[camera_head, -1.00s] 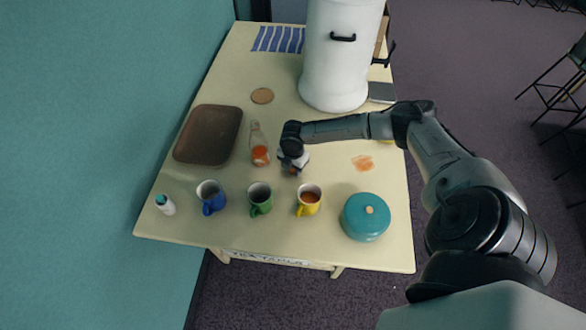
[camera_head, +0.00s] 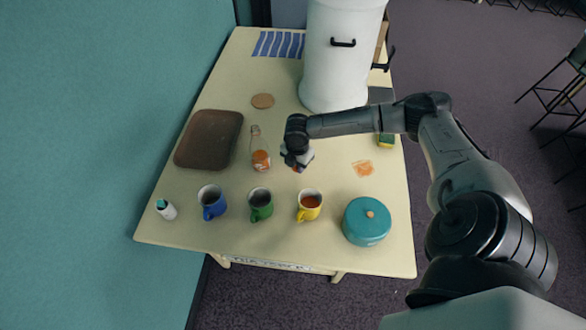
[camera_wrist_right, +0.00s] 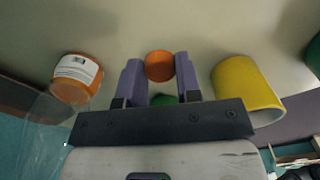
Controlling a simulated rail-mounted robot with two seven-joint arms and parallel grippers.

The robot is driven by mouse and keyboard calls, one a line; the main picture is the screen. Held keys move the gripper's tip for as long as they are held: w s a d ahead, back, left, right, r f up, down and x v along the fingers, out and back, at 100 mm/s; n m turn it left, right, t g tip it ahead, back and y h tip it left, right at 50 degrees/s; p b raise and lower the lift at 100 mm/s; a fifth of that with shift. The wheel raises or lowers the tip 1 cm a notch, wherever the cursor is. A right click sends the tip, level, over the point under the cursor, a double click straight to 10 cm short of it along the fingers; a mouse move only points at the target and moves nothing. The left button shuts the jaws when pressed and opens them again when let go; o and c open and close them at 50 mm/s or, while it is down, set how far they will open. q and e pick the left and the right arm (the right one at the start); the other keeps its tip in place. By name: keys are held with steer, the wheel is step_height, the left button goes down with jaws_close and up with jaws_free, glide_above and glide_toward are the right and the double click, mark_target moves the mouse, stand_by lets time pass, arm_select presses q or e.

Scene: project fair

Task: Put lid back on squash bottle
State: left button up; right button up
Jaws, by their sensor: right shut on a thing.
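The squash bottle (camera_head: 260,157) stands upright on the table, clear glass with orange liquid low inside and a white label. In the right wrist view it is at the left (camera_wrist_right: 78,79), apart from the gripper. My right gripper (camera_head: 297,164) is just right of the bottle in the head view. In the wrist view its purple fingers (camera_wrist_right: 157,78) are shut on a round orange lid (camera_wrist_right: 160,65). In the head view the lid is mostly hidden by the gripper. My left gripper is not in view.
Blue (camera_head: 211,202), green (camera_head: 260,204) and yellow (camera_head: 309,205) mugs stand in front. A teal pot (camera_head: 366,221) is at front right, a brown tray (camera_head: 208,139) left of the bottle. A large white urn (camera_head: 338,70) stands behind the gripper.

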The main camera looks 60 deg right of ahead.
steer(key=s+d+r, duration=0.1)
steer(key=s+r, duration=0.5)
steer(key=s, duration=0.4)
steer(key=shift+s+d, duration=0.25)
steer(key=shift+d, duration=0.05)
steer(key=w+a+r+m, duration=0.3)
steer(key=w+a+m, duration=0.25)
steer(key=a, duration=0.25)
steer(key=w+a+r+m, duration=0.3)
steer(key=w+a+m, duration=0.1)
steer(key=w+a, duration=0.35)
steer(key=w+a+r+m, duration=0.2)
steer(key=a+r+m, duration=0.1)
steer(key=a+r, duration=0.4)
steer(key=w+a+r+m, duration=0.3)
steer(key=a+r+m, duration=0.1)
steer(key=a+r, duration=0.4)
steer(key=shift+d, duration=0.15)
